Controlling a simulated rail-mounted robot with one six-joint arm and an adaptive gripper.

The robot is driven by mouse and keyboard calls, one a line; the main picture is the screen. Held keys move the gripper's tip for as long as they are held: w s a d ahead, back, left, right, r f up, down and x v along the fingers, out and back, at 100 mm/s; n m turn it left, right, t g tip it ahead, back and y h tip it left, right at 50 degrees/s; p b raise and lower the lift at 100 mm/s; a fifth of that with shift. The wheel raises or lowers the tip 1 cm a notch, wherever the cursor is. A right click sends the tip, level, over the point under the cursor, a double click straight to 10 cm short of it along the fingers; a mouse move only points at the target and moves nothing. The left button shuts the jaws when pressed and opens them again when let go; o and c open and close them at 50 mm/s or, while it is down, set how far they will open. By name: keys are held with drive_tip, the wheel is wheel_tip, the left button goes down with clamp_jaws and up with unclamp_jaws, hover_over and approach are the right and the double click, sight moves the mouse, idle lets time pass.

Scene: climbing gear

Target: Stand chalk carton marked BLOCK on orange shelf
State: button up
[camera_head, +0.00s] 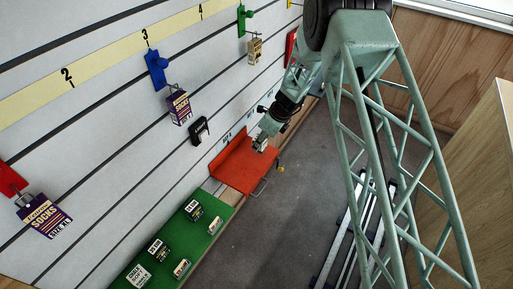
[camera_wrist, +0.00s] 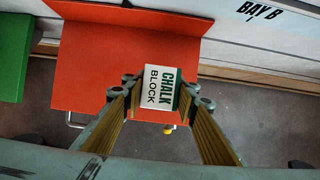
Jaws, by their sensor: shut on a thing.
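The chalk carton marked BLOCK (camera_wrist: 158,88) is a white box with a green band, and its lettered face shows in the wrist view. My gripper (camera_wrist: 157,95) is shut on it, with a finger on each side. The orange shelf (camera_wrist: 80,70) lies behind and below the carton in the wrist view. In the head view my gripper (camera_head: 266,137) is over the right part of the orange shelf (camera_head: 235,168). The carton is too small to make out there. I cannot tell whether the carton touches the shelf.
A green shelf (camera_head: 208,243) with several small cartons adjoins the orange one. Hanging packs, such as purple socks (camera_head: 43,216), a second socks pack (camera_head: 179,107) and a black item (camera_head: 200,131), line the slatted wall. The visible orange surface is bare.

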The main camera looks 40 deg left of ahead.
drive_tip(key=shift+a, duration=0.3)
drive_tip(key=shift+a, duration=0.1)
drive_tip(key=shift+a+f, duration=0.1)
drive_tip(key=shift+a, duration=0.1)
drive_tip(key=shift+s+a+f, duration=0.1)
drive_tip(key=shift+a+f, duration=0.05)
drive_tip(key=shift+f, duration=0.1)
drive_tip(key=shift+f+b, duration=0.45)
drive_tip(key=shift+f, duration=1.05)
drive_tip(key=shift+f, duration=0.15)
drive_tip(key=o, duration=0.9)
